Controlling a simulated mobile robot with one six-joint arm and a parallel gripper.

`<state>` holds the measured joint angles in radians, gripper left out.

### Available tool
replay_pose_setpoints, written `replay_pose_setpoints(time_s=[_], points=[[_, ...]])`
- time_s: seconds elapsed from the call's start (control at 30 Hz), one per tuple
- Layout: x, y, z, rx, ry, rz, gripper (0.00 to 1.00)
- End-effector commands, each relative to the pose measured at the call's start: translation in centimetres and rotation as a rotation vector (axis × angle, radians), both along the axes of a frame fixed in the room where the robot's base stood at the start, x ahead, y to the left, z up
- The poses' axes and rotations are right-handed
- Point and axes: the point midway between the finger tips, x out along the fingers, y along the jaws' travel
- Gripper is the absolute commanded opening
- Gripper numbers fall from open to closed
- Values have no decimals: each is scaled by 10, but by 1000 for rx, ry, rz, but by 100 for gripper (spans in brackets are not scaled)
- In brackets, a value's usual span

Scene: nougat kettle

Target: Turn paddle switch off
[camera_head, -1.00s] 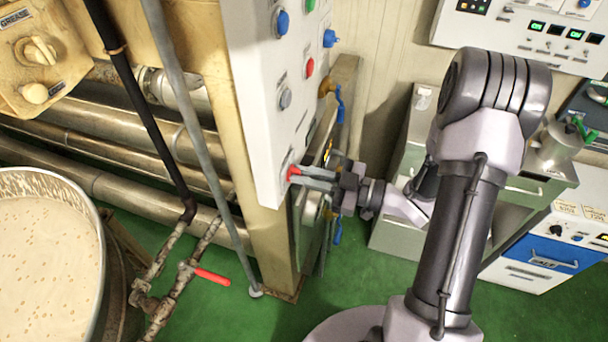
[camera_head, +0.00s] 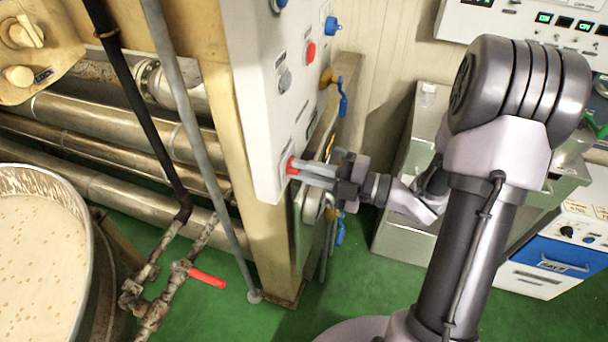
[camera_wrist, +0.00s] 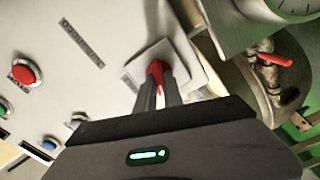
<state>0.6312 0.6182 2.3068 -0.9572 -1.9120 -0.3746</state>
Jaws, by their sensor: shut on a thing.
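The paddle switch is a red knob (camera_head: 291,166) low on the white control panel (camera_head: 262,110). My gripper (camera_head: 297,168) reaches it from the right, with its fingers shut on the red part. In the wrist view the red switch (camera_wrist: 156,72) sits on a pale square plate (camera_wrist: 140,60), between my two grey fingertips (camera_wrist: 158,84). The fingers hide part of the switch, so its exact setting is hard to tell.
Above the switch on the panel are a red button (camera_head: 310,52), a grey button (camera_head: 284,80) and a blue knob (camera_head: 331,25). A kettle of pale mix (camera_head: 40,250) stands at left. A red-handled valve (camera_head: 206,277) sits low beside it.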

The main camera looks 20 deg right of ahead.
Motion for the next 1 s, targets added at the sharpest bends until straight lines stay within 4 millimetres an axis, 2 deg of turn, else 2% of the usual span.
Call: replay_pose_setpoints(time_s=[0.5, 1.0], points=[[-1, 0, -4, -188, -257, 0, 0], [-1, 0, -3, -223, -305, 0, 0]])
